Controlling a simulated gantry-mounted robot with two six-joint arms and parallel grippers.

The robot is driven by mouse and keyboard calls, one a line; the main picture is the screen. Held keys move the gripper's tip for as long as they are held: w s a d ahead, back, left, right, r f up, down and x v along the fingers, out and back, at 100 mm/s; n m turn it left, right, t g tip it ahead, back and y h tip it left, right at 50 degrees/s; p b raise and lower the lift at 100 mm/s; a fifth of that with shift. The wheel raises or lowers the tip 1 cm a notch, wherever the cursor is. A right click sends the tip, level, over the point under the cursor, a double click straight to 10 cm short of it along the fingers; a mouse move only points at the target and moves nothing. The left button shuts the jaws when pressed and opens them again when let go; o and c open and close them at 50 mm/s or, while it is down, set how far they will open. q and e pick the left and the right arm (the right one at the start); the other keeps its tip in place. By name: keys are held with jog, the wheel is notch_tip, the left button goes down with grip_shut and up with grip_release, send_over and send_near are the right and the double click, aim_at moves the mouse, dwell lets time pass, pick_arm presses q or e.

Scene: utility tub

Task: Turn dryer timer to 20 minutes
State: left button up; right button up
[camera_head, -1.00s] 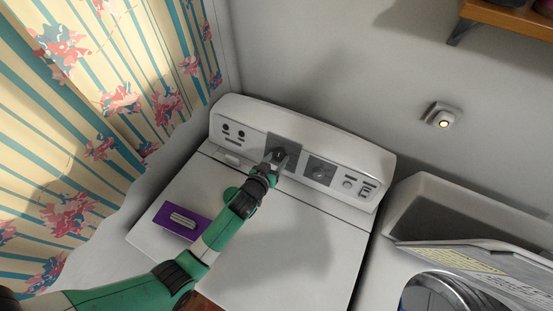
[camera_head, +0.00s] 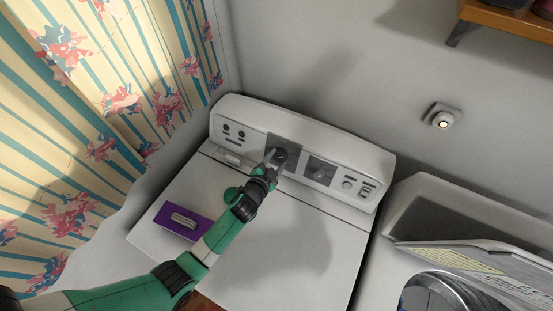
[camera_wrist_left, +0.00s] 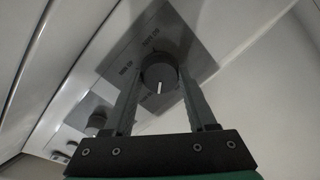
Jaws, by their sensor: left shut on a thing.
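The white dryer (camera_head: 290,215) has a control panel with a grey dial plate (camera_head: 290,141). A round dark knob (camera_head: 281,154) sits on that plate. In the left wrist view the knob (camera_wrist_left: 158,77) shows a white pointer line toward the bottom of the picture, and the small print around it is hard to read. My left gripper (camera_head: 276,159) reaches the panel from the front. In the left wrist view its fingers (camera_wrist_left: 160,82) stand on either side of the knob, shut on it. My right gripper is not in view.
A second dial (camera_head: 319,171) and a small knob (camera_head: 347,184) are to the right on the panel. A purple item (camera_head: 183,220) lies on the dryer top. A washer with raised lid (camera_head: 480,262) stands at right; a curtain (camera_head: 90,110) hangs at left.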

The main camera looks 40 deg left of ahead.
pick_arm(q)
jog(key=shift+m, duration=1.7)
jog(key=o, duration=1.4)
jog(key=p+v, duration=0.3)
jog(key=v, duration=0.8)
jog(key=shift+s+d, duration=0.1)
jog(key=shift+s, duration=0.25)
